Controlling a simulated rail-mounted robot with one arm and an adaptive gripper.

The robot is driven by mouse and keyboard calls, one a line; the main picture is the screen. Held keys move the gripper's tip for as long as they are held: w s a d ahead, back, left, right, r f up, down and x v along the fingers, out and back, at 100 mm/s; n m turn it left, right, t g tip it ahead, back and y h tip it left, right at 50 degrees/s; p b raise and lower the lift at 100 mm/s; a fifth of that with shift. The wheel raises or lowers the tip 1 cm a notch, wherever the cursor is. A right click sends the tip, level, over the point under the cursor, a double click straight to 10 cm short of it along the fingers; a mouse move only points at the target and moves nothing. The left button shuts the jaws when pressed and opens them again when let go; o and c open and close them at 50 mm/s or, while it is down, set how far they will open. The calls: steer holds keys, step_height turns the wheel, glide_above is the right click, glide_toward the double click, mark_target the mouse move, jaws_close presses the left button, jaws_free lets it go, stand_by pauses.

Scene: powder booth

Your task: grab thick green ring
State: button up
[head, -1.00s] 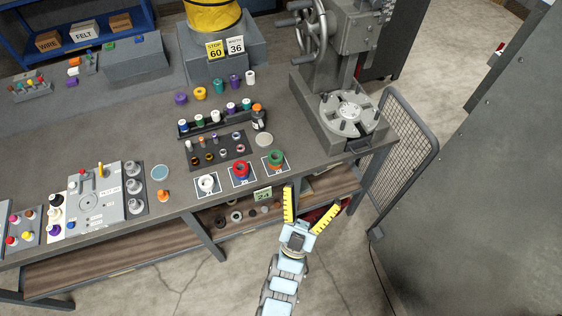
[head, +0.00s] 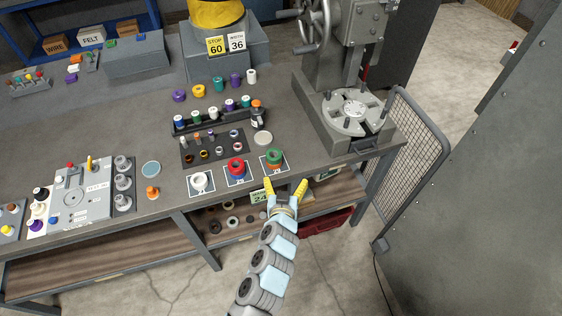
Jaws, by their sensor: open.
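A thick green ring (head: 274,156) lies on top of a small stack on the rightmost white-bordered card at the table's front edge. An orange or brown piece shows under it. My gripper (head: 285,186) is open, with two yellow fingers spread apart, just in front of that card and below the ring in the picture. The fingers are apart from the ring, and nothing shows between them.
A red ring stack (head: 236,168) and a white ring (head: 200,181) stand on cards to the left. A small numbered sign (head: 260,197) hangs at the table's front edge beside my gripper. A grey press (head: 350,110) stands to the right. A dark rack (head: 215,117) of several coloured spools is behind.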

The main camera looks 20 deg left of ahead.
mark_target(274, 161)
steer(key=shift+n+g+y, duration=0.7)
steer(key=shift+g+y, duration=0.1)
steer(key=shift+y, duration=0.1)
steer(key=shift+w+a+f+p, duration=0.1)
steer(key=shift+w+a+f, duration=1)
steer(key=shift+w, duration=0.45)
steer(key=shift+w+a+f+p, duration=0.1)
steer(key=shift+w+a+f, duration=0.85)
steer(key=shift+w+a, duration=0.45)
steer(key=shift+w+a+f+p, duration=0.1)
steer(key=shift+w+a+f, duration=0.9)
steer(key=shift+w, duration=0.65)
steer(key=shift+w+a+f, duration=0.15)
steer(key=shift+w+f, duration=0.05)
steer(key=shift+f, duration=0.05)
steer(key=shift+w, duration=0.2)
